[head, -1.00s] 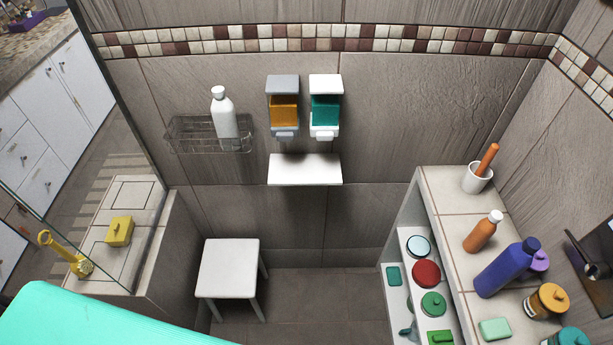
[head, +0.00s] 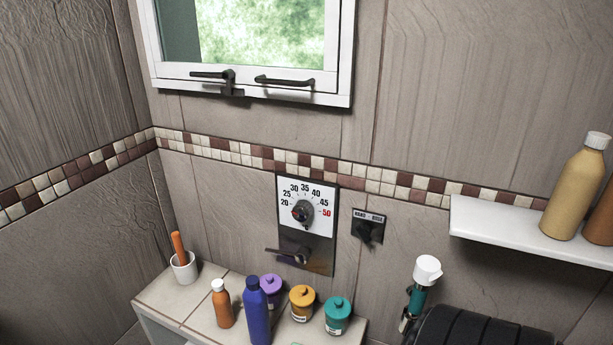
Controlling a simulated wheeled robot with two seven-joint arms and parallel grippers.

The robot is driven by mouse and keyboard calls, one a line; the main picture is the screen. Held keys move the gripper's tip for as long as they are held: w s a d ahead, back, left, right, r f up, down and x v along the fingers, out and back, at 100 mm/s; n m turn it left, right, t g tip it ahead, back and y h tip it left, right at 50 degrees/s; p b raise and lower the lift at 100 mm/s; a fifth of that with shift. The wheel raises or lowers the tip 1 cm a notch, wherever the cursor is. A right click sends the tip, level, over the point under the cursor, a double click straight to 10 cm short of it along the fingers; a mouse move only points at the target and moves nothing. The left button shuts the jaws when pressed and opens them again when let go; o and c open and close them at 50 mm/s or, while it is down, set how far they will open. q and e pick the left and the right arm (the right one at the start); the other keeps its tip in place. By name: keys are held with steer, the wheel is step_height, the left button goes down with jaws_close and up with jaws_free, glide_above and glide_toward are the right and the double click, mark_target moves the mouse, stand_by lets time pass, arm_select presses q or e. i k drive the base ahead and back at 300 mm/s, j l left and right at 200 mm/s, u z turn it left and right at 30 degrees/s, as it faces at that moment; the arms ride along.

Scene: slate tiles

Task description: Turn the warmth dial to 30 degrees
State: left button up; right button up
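The warmth dial (head: 301,212) is a dark round knob on a white wall plate in the head view, with figures from 20 to 50 around its top; the 50 is red. A small red mark shows at the left side of the knob, but the exact reading is too small to tell. A dark lever (head: 288,256) sits on the shiny plate just below. Neither of my grippers is in view, and nothing covers the dial.
A tiled ledge (head: 200,322) below the dial holds a white cup (head: 184,268), an orange bottle (head: 222,305), a tall blue bottle (head: 256,312) and several lidded jars. A black switch (head: 368,229) is right of the dial. A white shelf (head: 490,222) with bottles is farther right.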

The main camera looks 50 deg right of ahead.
mark_target(301, 211)
steer(key=z, duration=1.6)
